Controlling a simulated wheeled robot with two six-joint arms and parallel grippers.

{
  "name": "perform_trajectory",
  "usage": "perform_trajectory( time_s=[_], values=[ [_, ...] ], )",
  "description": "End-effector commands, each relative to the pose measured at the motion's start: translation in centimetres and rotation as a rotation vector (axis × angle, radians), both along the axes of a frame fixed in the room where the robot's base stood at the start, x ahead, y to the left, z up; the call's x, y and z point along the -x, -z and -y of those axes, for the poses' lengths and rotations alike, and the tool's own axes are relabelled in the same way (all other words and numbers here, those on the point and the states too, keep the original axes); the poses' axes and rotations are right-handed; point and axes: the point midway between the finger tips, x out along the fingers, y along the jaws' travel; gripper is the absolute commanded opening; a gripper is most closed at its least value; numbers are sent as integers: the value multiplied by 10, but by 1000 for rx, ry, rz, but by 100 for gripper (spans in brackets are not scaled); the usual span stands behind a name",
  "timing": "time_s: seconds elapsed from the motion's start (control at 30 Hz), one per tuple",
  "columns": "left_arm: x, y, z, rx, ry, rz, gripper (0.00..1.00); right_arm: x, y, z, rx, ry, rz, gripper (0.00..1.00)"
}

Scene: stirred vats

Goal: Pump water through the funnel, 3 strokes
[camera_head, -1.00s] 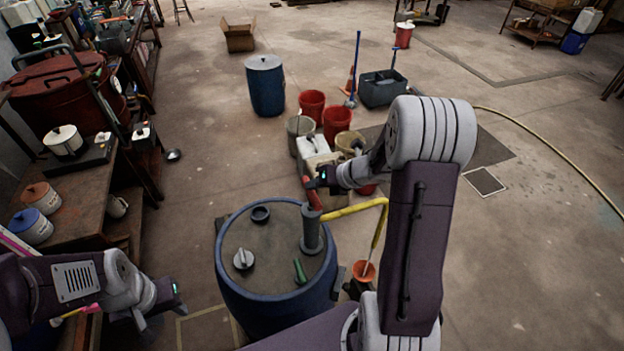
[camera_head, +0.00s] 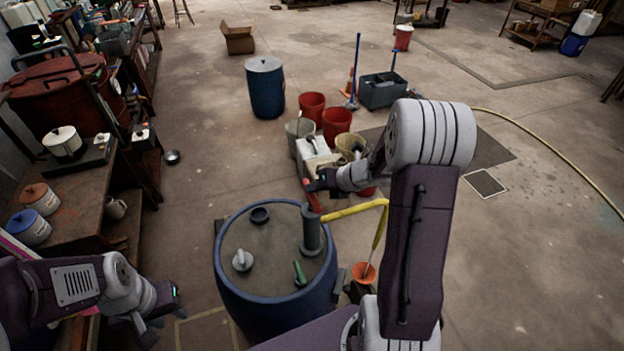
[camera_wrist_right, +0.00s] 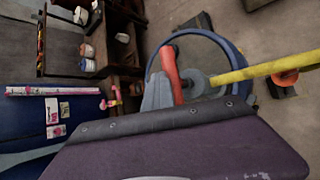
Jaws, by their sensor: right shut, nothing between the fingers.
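A blue drum (camera_head: 228,276) stands in front of me with a grey hand pump (camera_head: 311,235) upright on its lid. The pump has a red handle (camera_head: 313,202) at its top, also seen in the right wrist view (camera_wrist_right: 170,68). A yellow hose (camera_head: 352,209) runs from the pump to an orange funnel (camera_head: 364,272) right of the drum; the funnel also shows in the right wrist view (camera_wrist_right: 286,78). My right gripper (camera_head: 313,185) is shut and empty, at the red handle; exact contact is unclear. My left gripper (camera_head: 153,331) hangs left of the drum, its opening unclear.
A dark ring (camera_head: 260,215), a grey knobbed cap (camera_head: 242,260) and a green object (camera_head: 300,272) lie on the drum lid. Red buckets (camera_head: 312,105) and a white canister (camera_head: 312,146) stand behind. A workbench (camera_head: 75,215) is at left. The right floor is mostly clear.

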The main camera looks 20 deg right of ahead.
Motion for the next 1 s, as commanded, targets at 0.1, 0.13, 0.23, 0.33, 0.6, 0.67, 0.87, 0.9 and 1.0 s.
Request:
perform_trajectory(
  time_s=[0.1,0.13,0.23,0.33,0.6,0.67,0.87,0.9,1.0],
  values=[
    [0,2,0,0,0,0,36,1,4,0,1,0,-4,0],
    [0,3,0,0,0,0,36,1,4,0,1,0,-4,0],
    [0,4,0,0,0,0,36,1,5,0,1,0,-4,0],
    [0,5,0,0,0,0,36,1,7,0,1,0,-4,0],
    [0,8,0,0,0,0,36,1,10,0,1,0,-4,0],
    [0,9,0,0,0,0,36,1,11,0,1,0,-4,0],
    [0,11,0,0,0,0,36,1,13,0,1,0,-4,0],
    [0,12,0,0,0,0,36,1,14,0,1,0,-4,0],
    [0,13,0,0,0,0,36,1,15,0,1,0,-4,0]
  ],
)
